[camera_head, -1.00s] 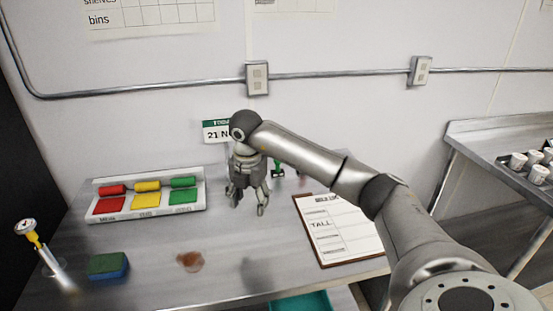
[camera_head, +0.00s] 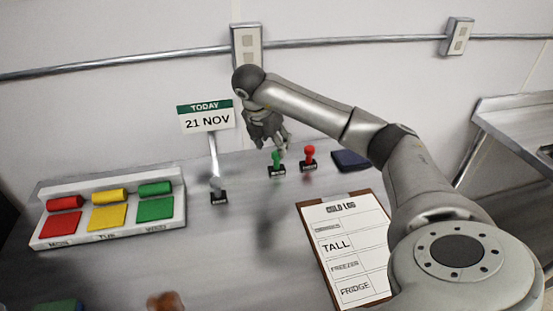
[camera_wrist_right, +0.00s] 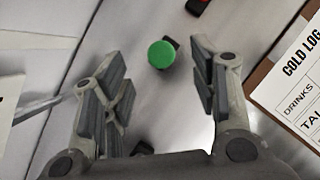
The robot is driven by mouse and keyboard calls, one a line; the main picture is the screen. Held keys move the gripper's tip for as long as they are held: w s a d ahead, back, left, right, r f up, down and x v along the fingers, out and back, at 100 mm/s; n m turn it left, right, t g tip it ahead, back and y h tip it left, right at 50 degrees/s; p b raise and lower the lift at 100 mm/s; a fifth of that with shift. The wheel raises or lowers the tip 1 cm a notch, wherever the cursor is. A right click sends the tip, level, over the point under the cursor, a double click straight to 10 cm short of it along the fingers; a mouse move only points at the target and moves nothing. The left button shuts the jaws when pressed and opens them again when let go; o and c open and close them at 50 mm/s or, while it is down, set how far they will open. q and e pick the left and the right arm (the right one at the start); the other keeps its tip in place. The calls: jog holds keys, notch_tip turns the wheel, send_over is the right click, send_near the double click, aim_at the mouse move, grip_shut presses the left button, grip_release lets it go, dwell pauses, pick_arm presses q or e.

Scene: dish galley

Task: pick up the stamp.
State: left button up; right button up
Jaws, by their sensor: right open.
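My right gripper (camera_head: 272,138) is open and empty, pointing down above and just behind the green stamp in the head view. In the right wrist view, the round green handle top (camera_wrist_right: 160,54) shows in the gap between the spread fingers of my right gripper (camera_wrist_right: 160,85), apart from both. A red piece (camera_wrist_right: 196,5) shows at that view's top edge. My left gripper is not in view.
A clipboard (camera_head: 315,254) lies right of the stamps, with a dark blue pad (camera_head: 350,160) behind it. A date sign (camera_head: 206,116) stands behind the grey stamp. A tray of coloured blocks (camera_head: 165,226) is at left. The counter's middle is mostly clear.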

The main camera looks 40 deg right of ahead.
aim_at(276, 153)
jog(key=shift+d+f, duration=0.25)
jog(key=shift+f, duration=0.4)
jog(key=p+x, duration=0.1)
jog(key=x, duration=0.3)
jog(key=shift+f+p, duration=0.3)
jog(key=shift+p, duration=0.1)
jog(key=shift+f, duration=0.2)
jog(key=shift+c, duration=0.5)
jog(key=c, duration=0.5)
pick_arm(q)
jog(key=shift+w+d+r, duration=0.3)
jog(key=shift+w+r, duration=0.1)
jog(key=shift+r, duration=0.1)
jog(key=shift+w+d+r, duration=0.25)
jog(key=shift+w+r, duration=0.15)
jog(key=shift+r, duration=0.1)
pick_arm(e)
jog(key=c, duration=0.5)
jog(key=shift+w+r, duration=0.1)
